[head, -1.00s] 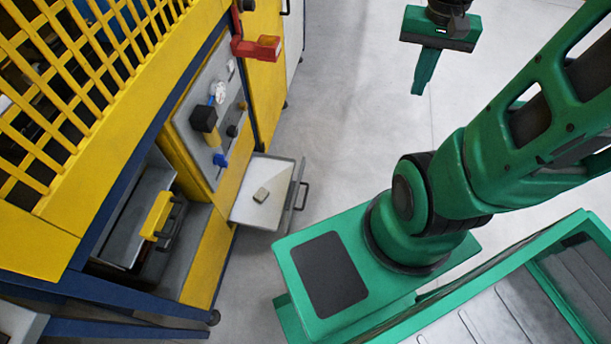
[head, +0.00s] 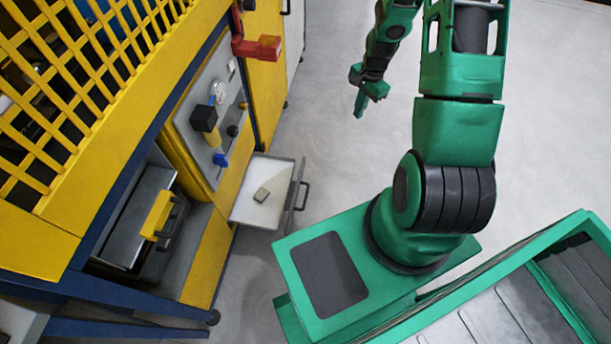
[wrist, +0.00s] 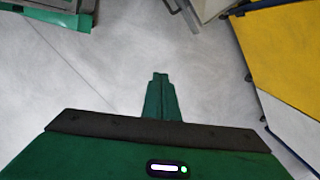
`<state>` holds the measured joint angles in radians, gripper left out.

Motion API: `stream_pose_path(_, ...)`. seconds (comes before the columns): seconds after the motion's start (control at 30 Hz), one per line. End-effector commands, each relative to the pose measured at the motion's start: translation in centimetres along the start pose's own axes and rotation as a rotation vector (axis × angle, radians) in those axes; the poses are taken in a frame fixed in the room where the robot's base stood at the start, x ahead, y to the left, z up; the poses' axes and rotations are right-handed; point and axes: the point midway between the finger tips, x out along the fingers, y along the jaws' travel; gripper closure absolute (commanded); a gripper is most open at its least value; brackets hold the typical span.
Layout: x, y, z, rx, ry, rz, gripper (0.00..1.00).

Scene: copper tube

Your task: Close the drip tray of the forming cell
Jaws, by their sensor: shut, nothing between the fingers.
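The drip tray (head: 256,207) is a pale, shallow drawer pulled out from the lower side of the yellow forming cell (head: 230,188). A dark handle (head: 304,195) is on its outer front. In the wrist view my gripper (wrist: 160,78) is shut and empty. A pale edge at the top of the wrist view may be the tray; I cannot tell.
A gauge panel (head: 213,120) with black and blue knobs and a red bracket (head: 262,48) stick out from the cell. A yellow-handled box (head: 157,215) sits in an open bay. Grey floor (head: 330,130) is clear right of the cell.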

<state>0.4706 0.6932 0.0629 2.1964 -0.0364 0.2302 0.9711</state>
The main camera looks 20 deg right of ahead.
Motion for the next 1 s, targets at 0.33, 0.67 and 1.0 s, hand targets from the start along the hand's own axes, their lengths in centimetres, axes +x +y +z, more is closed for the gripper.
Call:
stream_pose_path(0.33,14.5,-1.4,2.5,0.329,-0.125,-0.063,1.0)
stream_pose_path(0.67,25.8,-1.1,6.8,0.668,-0.246,-0.112,1.0)
stream_pose_path(1.0,29.8,-1.0,8.8,0.808,-0.291,-0.13,1.0)
